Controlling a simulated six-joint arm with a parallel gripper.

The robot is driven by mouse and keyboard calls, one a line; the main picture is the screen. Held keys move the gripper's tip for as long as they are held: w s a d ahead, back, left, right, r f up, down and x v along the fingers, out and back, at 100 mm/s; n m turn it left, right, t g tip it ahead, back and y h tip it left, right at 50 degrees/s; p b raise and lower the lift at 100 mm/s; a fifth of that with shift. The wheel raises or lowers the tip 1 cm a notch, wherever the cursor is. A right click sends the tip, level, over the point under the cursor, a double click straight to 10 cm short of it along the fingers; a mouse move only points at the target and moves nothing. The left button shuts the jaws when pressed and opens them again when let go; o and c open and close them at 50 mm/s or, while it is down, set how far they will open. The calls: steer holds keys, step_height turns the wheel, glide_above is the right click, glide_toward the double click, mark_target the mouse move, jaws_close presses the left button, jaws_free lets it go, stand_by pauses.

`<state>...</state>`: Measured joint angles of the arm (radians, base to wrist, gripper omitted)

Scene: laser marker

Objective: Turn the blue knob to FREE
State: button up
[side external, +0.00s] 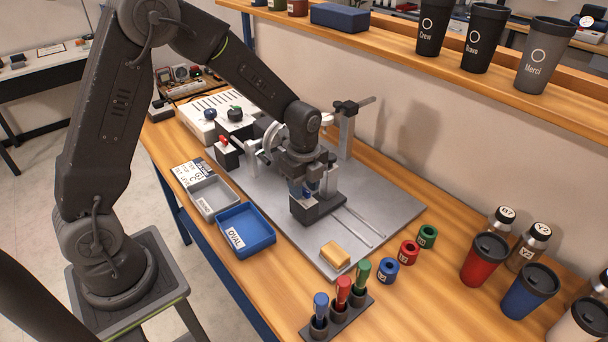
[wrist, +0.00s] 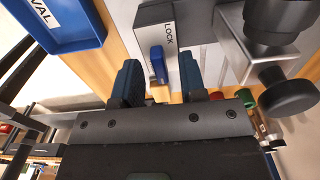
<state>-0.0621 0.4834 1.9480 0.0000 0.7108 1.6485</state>
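In the wrist view the knob lies between the two dark blue fingers of my gripper (wrist: 160,68), with gaps on both sides. My gripper is open. In the side view, my gripper (side external: 305,186) points down over the dark block (side external: 318,208), and a bit of the blue knob (side external: 307,192) shows at its fingertips. No FREE label can be read in either view.
A blue OVAL tray (side external: 246,232) and a grey tray (side external: 213,199) lie left of the metal plate (side external: 385,212). A clamp post (side external: 347,130) stands behind my gripper. A yellow block (side external: 334,255) sits on the plate's front corner, with markers (side external: 341,292) in front.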

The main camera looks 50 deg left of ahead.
step_height(320, 180, up, 14)
steer(key=shift+f, duration=0.15)
stand_by(0.5)
step_height(320, 180, up, 7)
glide_above(304, 189)
stand_by(0.5)
steer(key=s+d+n+t, duration=0.2)
steer(key=s+n+t, duration=0.3)
steer(key=s+n, duration=1.3)
steer(key=shift+s+d+f+t, duration=0.3)
steer(key=shift+s+f, duration=0.15)
steer(key=shift+s, duration=0.7)
